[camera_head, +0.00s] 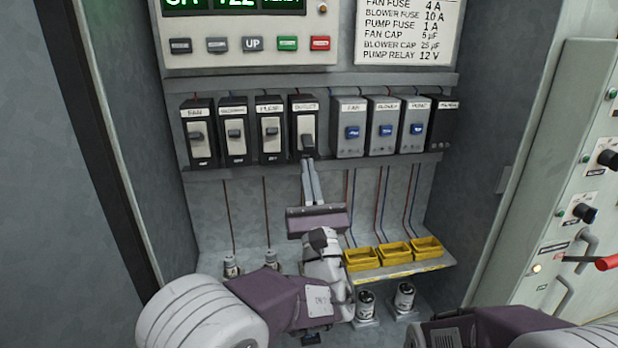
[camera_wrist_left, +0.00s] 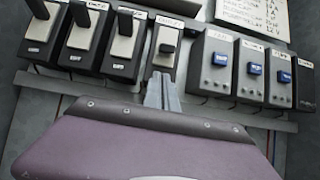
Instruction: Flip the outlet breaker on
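The outlet breaker (camera_head: 304,128) is the rightmost of the black breakers, with a pale face plate and a dark lever (camera_head: 308,143). Its lever sits lower than the levers of the black breakers to its left. It also shows in the left wrist view (camera_wrist_left: 165,52). My left gripper (camera_head: 309,164) is just below this lever, its two slim grey fingers pressed together and pointing up at it. In the left wrist view the fingertips (camera_wrist_left: 160,80) are at the breaker's lower edge; I cannot tell whether they touch it. My right gripper's fingers are not in view.
Fan breaker (camera_head: 197,135) and two other black breakers stand left; grey fuse blocks with blue fronts (camera_head: 354,130) stand close right. A grey rail (camera_head: 400,163) runs below. Yellow bins (camera_head: 394,252) and capacitors (camera_head: 405,297) are lower down. A button panel (camera_head: 250,45) is above.

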